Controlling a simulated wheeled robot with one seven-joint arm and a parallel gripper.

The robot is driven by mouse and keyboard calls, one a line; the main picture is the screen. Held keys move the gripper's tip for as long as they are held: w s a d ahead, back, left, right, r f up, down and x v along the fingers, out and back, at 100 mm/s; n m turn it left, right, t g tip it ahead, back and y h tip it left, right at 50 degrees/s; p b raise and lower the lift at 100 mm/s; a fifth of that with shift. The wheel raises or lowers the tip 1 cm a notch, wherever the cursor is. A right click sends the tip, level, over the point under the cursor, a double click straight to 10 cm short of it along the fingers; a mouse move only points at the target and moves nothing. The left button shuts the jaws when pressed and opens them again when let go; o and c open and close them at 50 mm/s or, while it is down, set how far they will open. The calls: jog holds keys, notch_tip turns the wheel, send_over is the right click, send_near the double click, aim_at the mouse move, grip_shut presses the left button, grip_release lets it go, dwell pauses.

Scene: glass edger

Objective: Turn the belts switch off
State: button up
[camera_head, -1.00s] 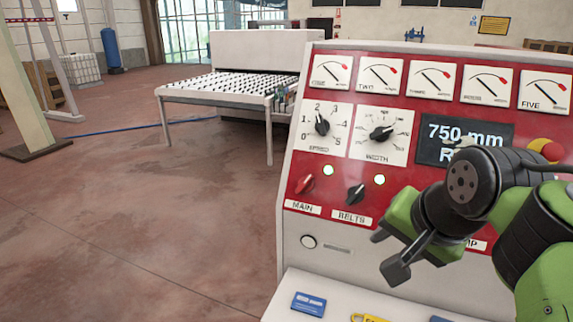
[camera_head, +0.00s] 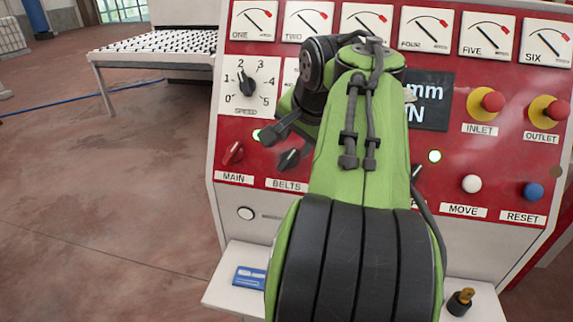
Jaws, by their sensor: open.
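The belts switch (camera_head: 289,159) is a black rotary knob above the BELTS label (camera_head: 287,185), on the lower left of the red panel. Its handle slants up to the right. My gripper (camera_head: 274,137) is open, just above and left of the knob, its tips pointing down-left. I cannot tell whether it touches the knob. My green arm crosses the panel to the right of the switch. The lamp above the belts switch is hidden behind my gripper.
The SPEED dial (camera_head: 247,84) is above. Red INLET (camera_head: 487,102) and OUTLET (camera_head: 548,110) buttons are at right. A white shelf with a blue card (camera_head: 249,278) juts out below.

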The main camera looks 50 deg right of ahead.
aim_at(290, 157)
jog(key=b+x, duration=0.2)
jog(key=x, duration=0.5)
jog(key=shift+s+a, duration=0.1)
jog(key=shift+s, duration=0.05)
jog(key=shift+d+f, duration=0.2)
jog(key=shift+f, duration=0.05)
jog(key=shift+r, duration=0.1)
jog(key=shift+a, duration=0.15)
grip_shut()
